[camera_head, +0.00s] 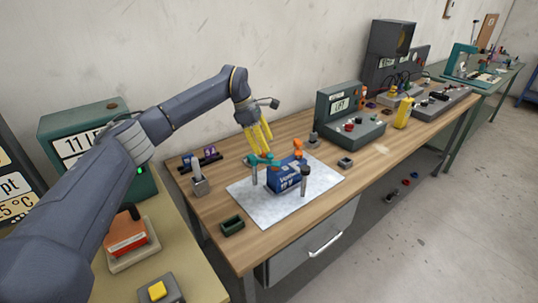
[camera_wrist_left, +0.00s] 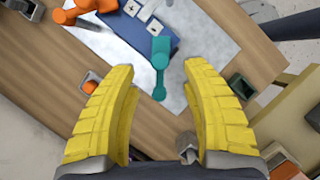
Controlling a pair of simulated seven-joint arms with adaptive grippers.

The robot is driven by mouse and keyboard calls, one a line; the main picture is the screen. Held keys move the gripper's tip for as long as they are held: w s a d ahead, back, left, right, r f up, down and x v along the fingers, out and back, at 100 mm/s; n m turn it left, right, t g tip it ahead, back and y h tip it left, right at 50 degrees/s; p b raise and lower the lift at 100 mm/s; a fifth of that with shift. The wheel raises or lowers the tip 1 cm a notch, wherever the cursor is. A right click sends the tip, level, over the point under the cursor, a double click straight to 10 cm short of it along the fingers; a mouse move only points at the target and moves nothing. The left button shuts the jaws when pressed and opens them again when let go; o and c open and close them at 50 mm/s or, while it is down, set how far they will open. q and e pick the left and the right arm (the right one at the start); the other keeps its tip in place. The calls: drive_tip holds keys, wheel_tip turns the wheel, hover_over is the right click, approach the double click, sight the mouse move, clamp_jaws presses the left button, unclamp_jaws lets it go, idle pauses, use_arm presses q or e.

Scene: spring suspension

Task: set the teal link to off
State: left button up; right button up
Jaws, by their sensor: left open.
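The teal link (camera_head: 257,160) sits at the left end of a blue block with white lettering (camera_head: 286,178), on a pale mat. In the left wrist view the teal link (camera_wrist_left: 160,62) reaches from the blue block (camera_wrist_left: 140,28) into the space between my fingers, with a round end. My left gripper (camera_head: 262,145) points down with yellow fingers just above the teal link. In the left wrist view its fingers (camera_wrist_left: 158,72) are spread wide with nothing held between them. An orange link (camera_head: 298,149) is at the block's far end. My right gripper is out of view.
The pale mat (camera_head: 250,209) lies on a wooden bench. A dark green tray (camera_head: 232,225) is at the front left, a grey stand (camera_head: 200,184) at the left.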

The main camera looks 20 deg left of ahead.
sight(270, 155)
use_arm(q)
drive_tip(key=shift+x, duration=2.4)
drive_tip(key=shift+a, duration=0.1)
clamp_jaws()
